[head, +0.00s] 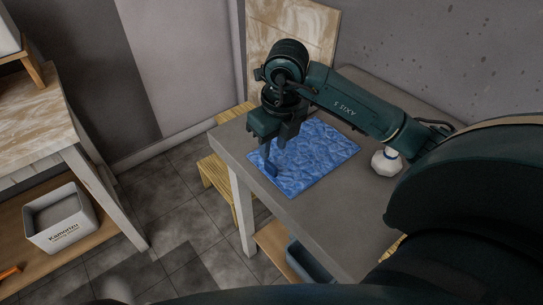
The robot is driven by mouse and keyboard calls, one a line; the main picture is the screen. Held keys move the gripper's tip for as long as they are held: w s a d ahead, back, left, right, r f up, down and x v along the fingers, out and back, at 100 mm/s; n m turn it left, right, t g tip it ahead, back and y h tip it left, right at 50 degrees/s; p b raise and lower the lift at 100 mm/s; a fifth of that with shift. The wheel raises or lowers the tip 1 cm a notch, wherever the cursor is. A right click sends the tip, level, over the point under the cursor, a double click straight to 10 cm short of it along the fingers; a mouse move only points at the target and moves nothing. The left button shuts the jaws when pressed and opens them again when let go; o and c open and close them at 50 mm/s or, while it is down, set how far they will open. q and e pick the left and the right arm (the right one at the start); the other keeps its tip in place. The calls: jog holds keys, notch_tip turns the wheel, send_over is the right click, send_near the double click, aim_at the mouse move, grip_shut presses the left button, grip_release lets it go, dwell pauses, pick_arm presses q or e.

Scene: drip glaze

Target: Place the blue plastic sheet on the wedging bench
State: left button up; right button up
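The blue plastic sheet (318,157) lies crinkled and roughly rectangular on a grey table (325,213), near its left edge. My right gripper (274,155) points down over the sheet's left part. A darker blue raised piece (268,169) shows right below its fingers; I cannot tell whether it is a fold of the sheet between them. The gripper hides part of the sheet's far left side. My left gripper is not in view. No bench is labelled; a bench with a streaked wood-like top (35,108) stands at the far left.
A white bin (62,218) sits on the left bench's lower shelf. A yellowish slatted wooden piece (216,182) stands beside the table. Tiled floor between is open.

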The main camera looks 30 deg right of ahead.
jog(key=r, duration=0.4)
jog(key=shift+s+r, duration=0.3)
jog(key=shift+s, duration=0.05)
